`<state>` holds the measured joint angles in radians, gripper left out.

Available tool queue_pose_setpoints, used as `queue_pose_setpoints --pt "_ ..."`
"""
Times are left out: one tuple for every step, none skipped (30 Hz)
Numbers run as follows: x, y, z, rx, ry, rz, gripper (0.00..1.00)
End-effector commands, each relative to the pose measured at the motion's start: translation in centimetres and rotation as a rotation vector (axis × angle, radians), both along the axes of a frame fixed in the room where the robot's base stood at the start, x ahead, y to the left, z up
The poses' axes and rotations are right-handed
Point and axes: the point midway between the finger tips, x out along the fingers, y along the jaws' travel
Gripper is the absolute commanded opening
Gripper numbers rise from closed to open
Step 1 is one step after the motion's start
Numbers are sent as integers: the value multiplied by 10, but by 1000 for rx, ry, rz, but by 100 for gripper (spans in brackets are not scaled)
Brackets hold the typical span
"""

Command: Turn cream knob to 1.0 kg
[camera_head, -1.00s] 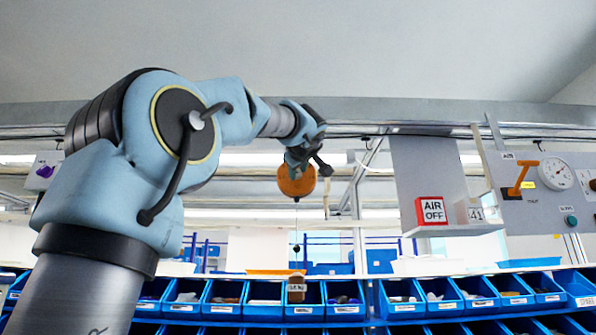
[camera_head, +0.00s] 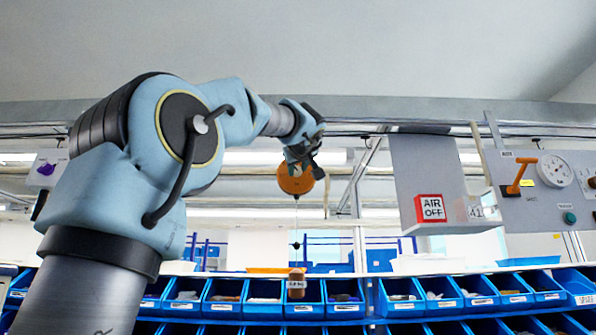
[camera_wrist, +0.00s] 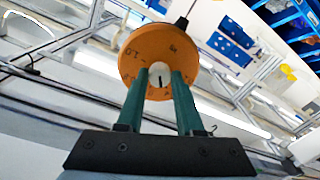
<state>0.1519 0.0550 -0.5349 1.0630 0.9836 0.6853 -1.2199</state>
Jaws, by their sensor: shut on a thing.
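An orange round housing (camera_head: 295,181) hangs in the middle of the head view. In the wrist view its face (camera_wrist: 150,45) fills the top centre, with a dark scale; "1.0" is legible at its upper left. The cream knob (camera_wrist: 160,86) is at the face's centre, with a short dark line on it. My gripper (camera_wrist: 160,77) has its two green fingers on either side of the knob, shut on it. The fingers hide the knob's sides and part of the scale. In the head view my gripper (camera_head: 308,160) is at the housing, and the knob is hidden.
A cable runs down from the housing to a brown labelled block (camera_head: 297,284). Blue bins (camera_head: 263,300) line the bottom. At right are an "AIR OFF" sign (camera_head: 431,208) and a panel with an orange lever (camera_head: 520,176) and gauge (camera_head: 555,171). Air around the housing is mostly clear.

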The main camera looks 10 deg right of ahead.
Motion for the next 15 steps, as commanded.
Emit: queue_pose_setpoints --pt "-1 -1 -2 40 -9 -2 0" --pt "0 0 -2 69 -13 -1 0" --pt "0 -1 -2 106 -21 -2 0" --pt "0 0 -2 135 -26 -2 0" --pt "0 0 -2 162 -31 -1 0" --pt "-1 0 -1 200 -38 -2 0" --pt "0 0 -1 227 -44 -1 0" --pt "0 0 -1 256 -50 0 0" --pt "0 0 -1 293 -56 -1 0" --pt "0 1 -1 321 -62 -1 0" --pt "0 1 -1 349 -67 -1 0" --pt "0 1 -1 387 -74 0 0" --pt "0 1 -1 414 -80 -1 0" --pt "0 1 -1 442 -85 -1 0" --pt "0 1 -1 480 -93 -1 0"
